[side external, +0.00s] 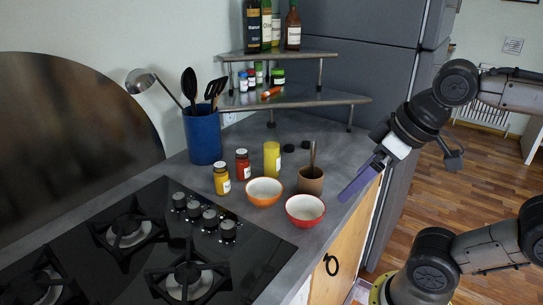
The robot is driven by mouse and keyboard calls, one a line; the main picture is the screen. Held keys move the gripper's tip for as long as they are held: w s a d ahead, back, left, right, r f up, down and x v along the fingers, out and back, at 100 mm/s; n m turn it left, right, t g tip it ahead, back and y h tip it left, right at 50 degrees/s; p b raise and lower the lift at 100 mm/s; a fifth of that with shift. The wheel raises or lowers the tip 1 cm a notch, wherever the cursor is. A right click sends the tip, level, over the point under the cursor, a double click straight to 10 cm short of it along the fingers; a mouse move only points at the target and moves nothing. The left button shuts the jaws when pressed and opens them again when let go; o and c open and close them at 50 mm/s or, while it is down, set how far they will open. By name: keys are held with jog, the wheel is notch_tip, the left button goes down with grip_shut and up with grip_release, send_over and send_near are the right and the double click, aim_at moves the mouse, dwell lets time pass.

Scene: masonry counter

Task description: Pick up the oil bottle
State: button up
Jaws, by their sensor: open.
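Tall bottles stand on the top shelf of the corner rack. One is a yellow-green bottle (266,27) with a pale label, which looks like the oil bottle. A dark bottle (252,27) stands just left of it, and a brown-red bottle (292,28) stands to the right. Their tops are cut off or near the picture's top edge. My gripper (352,187) has purple fingers and is open and empty. It hangs near the counter's right edge, pointing down-left, well below and to the right of the bottles, touching none of them.
The two-tier rack (345,98) holds small jars and a carrot-like item on its lower shelf. The counter holds a blue utensil pot (203,138), spice jars, a yellow cylinder (272,158), a brown mortar (310,181), an orange bowl (264,192) and a red bowl (305,210). A black hob (150,275) lies front left.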

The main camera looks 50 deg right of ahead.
jog(key=w+a+m+g+y, duration=0.2)
jog(key=w+a+m+y, duration=0.1)
jog(key=w+m, duration=0.15)
jog(key=m+t+y, duration=0.6)
jog(key=m+t, duration=0.6)
jog(key=m, duration=1.3)
send_over(271, 145)
jog(key=s+d, duration=0.3)
jog(key=d, duration=0.2)
notch_tip(271, 145, down, 13)
jog(key=x, duration=0.8)
jog(key=shift+a, duration=0.25)
jog(key=shift+f, duration=0.1)
jog(key=shift+c, duration=0.3)
